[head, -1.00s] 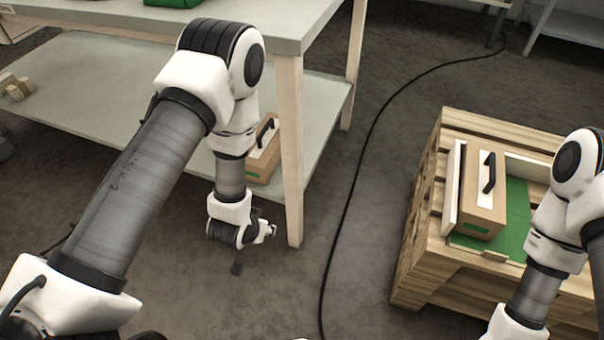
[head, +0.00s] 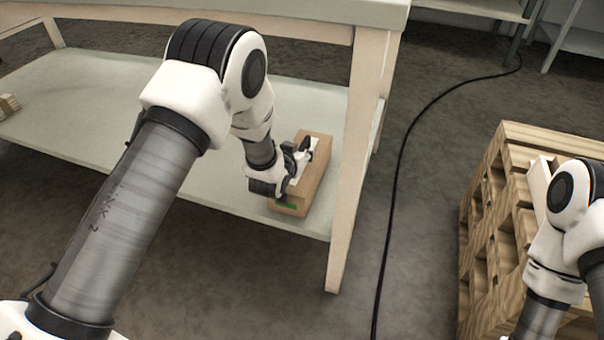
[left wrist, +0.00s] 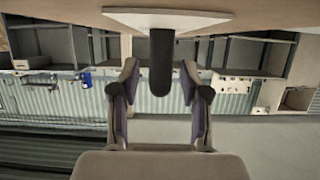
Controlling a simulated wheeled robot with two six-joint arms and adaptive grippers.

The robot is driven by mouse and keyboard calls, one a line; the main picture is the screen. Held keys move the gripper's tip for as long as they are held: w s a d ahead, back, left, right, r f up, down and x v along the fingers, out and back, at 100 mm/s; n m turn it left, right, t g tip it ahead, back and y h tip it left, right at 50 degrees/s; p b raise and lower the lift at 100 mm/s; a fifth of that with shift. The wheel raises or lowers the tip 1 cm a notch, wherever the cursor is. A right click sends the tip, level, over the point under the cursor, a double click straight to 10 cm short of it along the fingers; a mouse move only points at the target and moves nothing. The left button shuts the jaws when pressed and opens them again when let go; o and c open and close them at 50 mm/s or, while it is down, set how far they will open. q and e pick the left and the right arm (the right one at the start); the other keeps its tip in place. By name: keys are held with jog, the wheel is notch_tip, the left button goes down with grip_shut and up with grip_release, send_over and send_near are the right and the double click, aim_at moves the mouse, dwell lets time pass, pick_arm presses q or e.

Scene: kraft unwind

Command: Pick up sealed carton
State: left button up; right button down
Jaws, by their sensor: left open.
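A brown sealed carton (head: 316,178) with a white strip, a black handle and a green mark sits on the lower shelf of the table, near its right front leg. My left gripper (head: 303,153) is at the carton's handle. In the left wrist view the carton's handle (left wrist: 161,62) hangs between the two open fingers (left wrist: 160,95), with the white strip (left wrist: 165,20) above it. The fingers stand apart from the handle on both sides. My right arm shows at the right edge, but its gripper is out of view.
The table's lower shelf (head: 70,115) is mostly clear, and its front leg (head: 350,190) stands just right of the carton. A wooden pallet stack (head: 490,230) stands at the right. A black cable (head: 397,170) runs along the floor between them.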

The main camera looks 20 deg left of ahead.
pick_arm(q)
grip_shut()
jog(key=shift+r, duration=0.15)
